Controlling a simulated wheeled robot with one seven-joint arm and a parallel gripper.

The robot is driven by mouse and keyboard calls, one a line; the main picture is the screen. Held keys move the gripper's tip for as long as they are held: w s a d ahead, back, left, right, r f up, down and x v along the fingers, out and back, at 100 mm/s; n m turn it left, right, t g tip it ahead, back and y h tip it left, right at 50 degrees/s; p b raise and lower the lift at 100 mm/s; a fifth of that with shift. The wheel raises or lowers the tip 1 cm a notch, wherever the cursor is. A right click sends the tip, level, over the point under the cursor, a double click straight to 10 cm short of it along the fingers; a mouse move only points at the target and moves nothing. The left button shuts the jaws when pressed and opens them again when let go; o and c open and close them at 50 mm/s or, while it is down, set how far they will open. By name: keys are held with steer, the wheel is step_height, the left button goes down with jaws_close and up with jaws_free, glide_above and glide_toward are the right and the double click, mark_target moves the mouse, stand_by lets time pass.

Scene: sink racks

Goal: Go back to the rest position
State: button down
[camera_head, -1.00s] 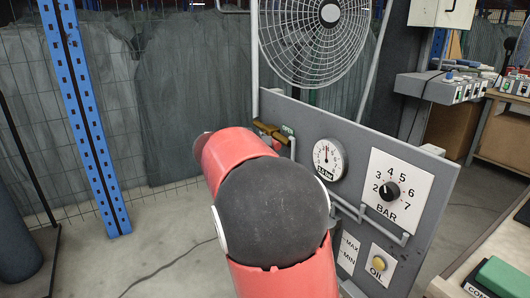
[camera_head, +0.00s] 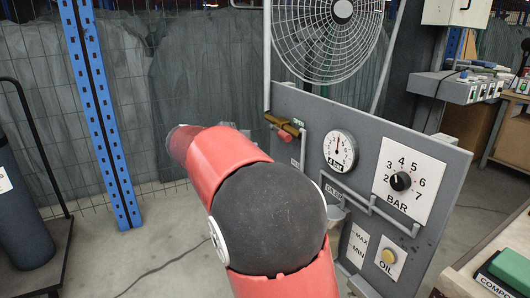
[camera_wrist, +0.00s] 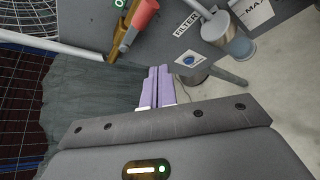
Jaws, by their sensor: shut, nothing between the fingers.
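My gripper (camera_wrist: 159,71) shows in the wrist view as two purple fingers pressed together, with nothing between them. In the head view my red and black arm hides the gripper. The same red valve handle shows there too (camera_head: 281,122), on the grey panel (camera_head: 440,160) right of my arm.
A blue post (camera_head: 100,110) and a dark cylinder (camera_head: 22,215) stand left. Floor between post and arm looks clear, except for a cable.

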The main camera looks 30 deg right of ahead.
steer(key=s+a+f+m+y, duration=0.4)
steer(key=s, duration=0.6)
steer(key=s+a+f+m+y, duration=0.4)
steer(key=s, duration=0.7)
steer(key=s+a+f+m+y, duration=0.4)
steer(key=s+m, duration=0.1)
steer(key=s, duration=0.6)
steer(key=shift+s+a, duration=0.2)
steer(key=shift+a, duration=0.1)
